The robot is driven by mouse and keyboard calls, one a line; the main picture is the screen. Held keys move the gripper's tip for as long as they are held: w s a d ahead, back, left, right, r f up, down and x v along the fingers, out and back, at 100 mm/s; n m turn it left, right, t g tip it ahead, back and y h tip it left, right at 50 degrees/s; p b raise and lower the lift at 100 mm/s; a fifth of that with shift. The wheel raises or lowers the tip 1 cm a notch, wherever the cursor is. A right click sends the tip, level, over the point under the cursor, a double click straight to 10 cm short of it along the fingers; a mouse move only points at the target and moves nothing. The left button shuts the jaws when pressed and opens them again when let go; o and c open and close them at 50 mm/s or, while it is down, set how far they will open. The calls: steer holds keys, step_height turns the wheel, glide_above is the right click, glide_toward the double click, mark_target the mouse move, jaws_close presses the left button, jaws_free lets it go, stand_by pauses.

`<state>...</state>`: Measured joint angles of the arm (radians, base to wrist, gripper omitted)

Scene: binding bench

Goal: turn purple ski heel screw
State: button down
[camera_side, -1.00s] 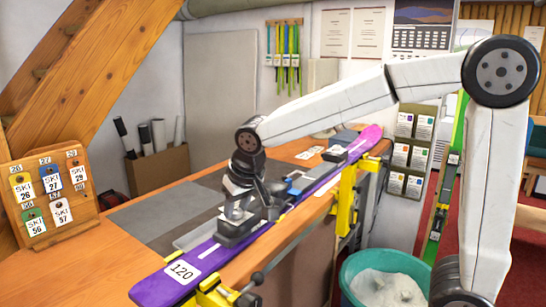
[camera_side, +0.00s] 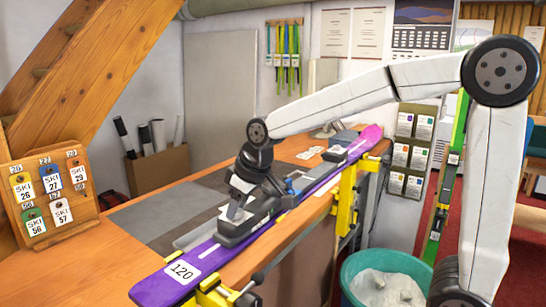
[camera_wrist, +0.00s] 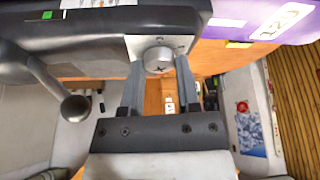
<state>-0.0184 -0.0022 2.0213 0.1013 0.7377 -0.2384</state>
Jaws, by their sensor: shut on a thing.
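The purple ski (camera_side: 205,258) lies clamped along the bench front, its end marked 120; it also shows at the upper right of the wrist view (camera_wrist: 245,22). A dark binding heel piece (camera_side: 238,236) sits on it. In the wrist view the heel screw (camera_wrist: 158,59) is a round silver head with a cross slot, set in a light plate. My gripper (camera_wrist: 160,68) is shut on the screw, one finger on each side of it. In the side view my gripper (camera_side: 238,212) is tilted down at the heel piece, and the screw is hidden there.
Yellow clamps (camera_side: 345,200) hold the ski at the bench edge. A tag board (camera_side: 52,198) stands at the left. A teal bucket (camera_side: 352,270) stands on the floor at the right. A green ski (camera_side: 440,205) leans behind my arm. A grey mat (camera_side: 150,215) covers bare bench.

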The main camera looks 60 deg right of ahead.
steer(key=shift+w+d+n+g+y, duration=0.1)
steer(key=shift+n+g+y, duration=0.4)
steer(key=shift+n, duration=1.2)
steer(key=shift+d+n+g+y, duration=0.15)
steer(key=shift+n+y, duration=0.55)
steer(key=shift+n, duration=1)
steer(key=shift+a, duration=0.1)
steer(key=shift+c, duration=1.6)
jaws_free()
steer(key=shift+r, duration=0.15)
steer(key=v, duration=0.7)
steer(key=shift+r, duration=0.35)
steer(key=shift+f, duration=0.1)
